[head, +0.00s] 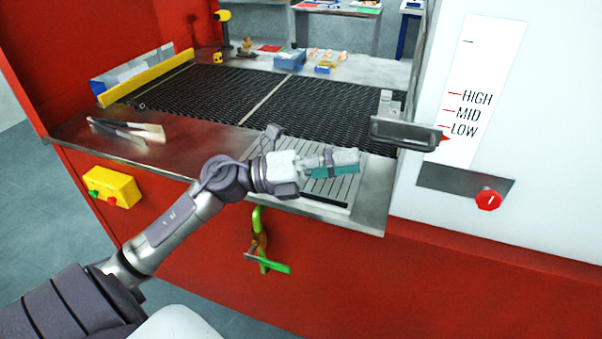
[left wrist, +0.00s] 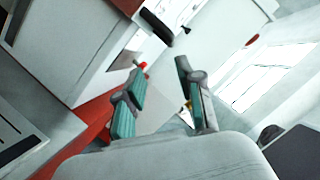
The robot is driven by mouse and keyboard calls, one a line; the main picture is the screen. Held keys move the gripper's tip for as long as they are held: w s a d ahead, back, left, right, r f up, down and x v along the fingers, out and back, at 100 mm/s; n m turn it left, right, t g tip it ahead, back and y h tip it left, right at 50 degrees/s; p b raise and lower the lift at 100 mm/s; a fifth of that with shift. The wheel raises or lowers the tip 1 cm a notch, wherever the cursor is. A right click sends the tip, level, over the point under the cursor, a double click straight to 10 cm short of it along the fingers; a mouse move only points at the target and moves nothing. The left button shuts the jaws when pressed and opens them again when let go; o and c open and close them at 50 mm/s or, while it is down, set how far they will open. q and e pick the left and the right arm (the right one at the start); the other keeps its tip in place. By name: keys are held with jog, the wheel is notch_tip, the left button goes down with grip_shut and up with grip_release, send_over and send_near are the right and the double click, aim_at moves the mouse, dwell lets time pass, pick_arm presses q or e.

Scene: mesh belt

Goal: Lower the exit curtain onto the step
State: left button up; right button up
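A dark bar handle (head: 405,134) juts out at the right end of the mesh belt. Its red pointer lies beside the LOW mark on the white height scale (head: 485,95). A dark bar, likely this handle, shows at the top of the left wrist view (left wrist: 157,24). I cannot clearly make out a curtain sheet. A pale ribbed plate (head: 340,193) lies at the belt's front; I cannot tell whether it is the step. My left gripper (head: 335,163) is over this plate, left of and below the handle in the picture, apart from it. Its fingers (left wrist: 163,103) are spread and empty.
The black mesh belt (head: 315,107) runs behind my gripper, with a yellow bar (head: 150,77) at its left. Tongs (head: 125,130) lie on the metal ledge. A red knob (head: 488,200) sits low on the right panel. A green clamp (head: 262,255) hangs below the ledge.

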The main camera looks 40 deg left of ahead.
pick_arm(q)
jog(key=b+v, duration=0.3)
jog(key=v, duration=0.4)
jog(key=shift+b, duration=0.35)
jog(key=shift+s, duration=0.15)
dwell(0.3)
jog(key=v, duration=1.2)
jog(key=shift+r, duration=0.1)
